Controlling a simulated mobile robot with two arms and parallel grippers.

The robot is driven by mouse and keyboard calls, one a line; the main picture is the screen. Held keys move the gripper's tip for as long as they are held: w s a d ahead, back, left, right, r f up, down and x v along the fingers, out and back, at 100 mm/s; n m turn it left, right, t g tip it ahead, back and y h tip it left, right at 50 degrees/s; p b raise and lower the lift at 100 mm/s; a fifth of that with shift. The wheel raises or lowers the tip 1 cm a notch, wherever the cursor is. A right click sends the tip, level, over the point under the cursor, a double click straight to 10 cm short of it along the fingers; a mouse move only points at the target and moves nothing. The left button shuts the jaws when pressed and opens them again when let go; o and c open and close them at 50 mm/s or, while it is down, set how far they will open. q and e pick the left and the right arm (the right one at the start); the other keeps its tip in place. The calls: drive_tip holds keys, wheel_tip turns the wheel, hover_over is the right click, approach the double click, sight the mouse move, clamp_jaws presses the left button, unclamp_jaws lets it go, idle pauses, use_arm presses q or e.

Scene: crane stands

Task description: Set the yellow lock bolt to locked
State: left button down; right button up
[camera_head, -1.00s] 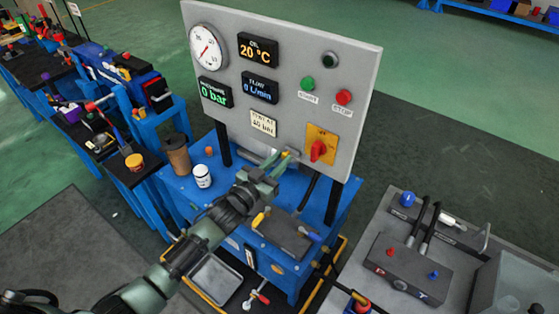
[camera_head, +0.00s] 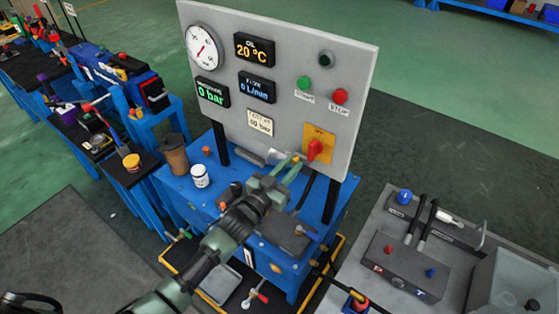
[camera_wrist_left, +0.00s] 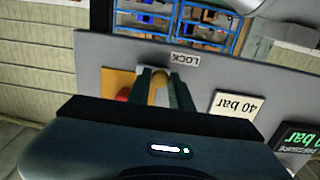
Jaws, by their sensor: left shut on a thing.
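The yellow lock bolt (camera_wrist_left: 160,76) shows in the left wrist view between the fingertips of my left gripper (camera_wrist_left: 161,86). A white LOCK label (camera_wrist_left: 185,59) is beside the bolt in the wrist view. How far the bolt is slid or turned cannot be told. My right gripper is not in view.
A yellow plate with a red rotary switch (camera_head: 316,150) is just right of my left gripper. Below is a blue bench (camera_head: 185,190) with a white jar (camera_head: 200,176) and a brown cup (camera_head: 173,154). A grey table with a valve block (camera_head: 405,265) stands to the right.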

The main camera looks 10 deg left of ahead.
use_arm(q)
drive_tip(key=shift+s+d, duration=0.1)
drive_tip(key=shift+d, duration=0.1)
drive_tip(key=c, duration=1.3)
unclamp_jaws()
drive_tip(key=shift+o, duration=0.2)
drive_tip(key=shift+d, duration=0.15)
drive_tip(key=shift+s, duration=0.1)
drive_tip(key=b+v, duration=0.1)
drive_tip(key=v, duration=0.6)
drive_tip(key=shift+s+b, duration=0.35)
drive_tip(key=shift+b, duration=0.05)
